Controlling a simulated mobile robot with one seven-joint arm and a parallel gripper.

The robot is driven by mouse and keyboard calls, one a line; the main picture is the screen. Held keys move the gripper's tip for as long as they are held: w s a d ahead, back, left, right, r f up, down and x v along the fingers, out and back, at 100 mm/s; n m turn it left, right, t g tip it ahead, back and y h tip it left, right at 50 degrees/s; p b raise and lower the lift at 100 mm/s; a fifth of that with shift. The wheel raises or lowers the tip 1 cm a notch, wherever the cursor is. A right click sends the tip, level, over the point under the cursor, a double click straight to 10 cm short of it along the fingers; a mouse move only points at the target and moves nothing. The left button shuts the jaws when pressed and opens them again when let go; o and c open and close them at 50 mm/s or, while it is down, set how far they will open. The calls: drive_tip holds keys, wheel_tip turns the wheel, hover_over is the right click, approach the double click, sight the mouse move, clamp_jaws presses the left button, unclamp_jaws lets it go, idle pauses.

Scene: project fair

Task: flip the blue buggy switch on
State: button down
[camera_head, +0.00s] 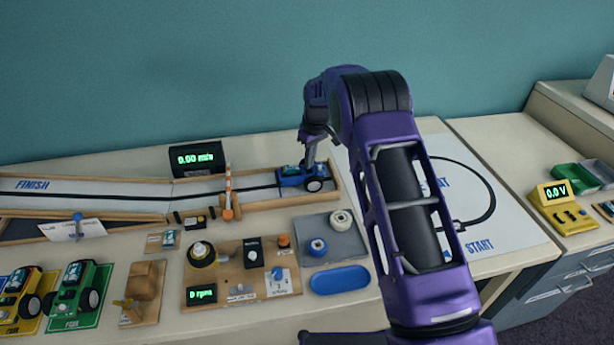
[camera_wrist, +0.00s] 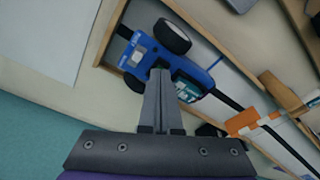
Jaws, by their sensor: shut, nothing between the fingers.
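The blue buggy (camera_head: 290,181) stands on the track at its right end, behind the orange and white gate. In the wrist view the blue buggy (camera_wrist: 151,50) lies just beyond my fingertips, with a dark wheel and a green board on top showing. My gripper (camera_head: 307,165) is shut and empty, pointing down at the buggy's top; its closed fingers (camera_wrist: 160,74) overlap the buggy's body in the wrist view. I cannot tell whether they touch it. The switch itself is not clear in either view; the fingers may cover it.
The orange and white gate (camera_head: 228,192) crosses the track left of the buggy. Wooden walls (camera_head: 335,184) edge the track. A speed display (camera_head: 196,159) reads 0.00 m/s behind it. A wooden board (camera_head: 220,272) with dials and a grey tray (camera_head: 345,243) lie in front.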

drive_tip(key=shift+f, duration=0.2)
drive_tip(key=shift+r+p, duration=1.85)
drive_tip(key=shift+r, duration=1.75)
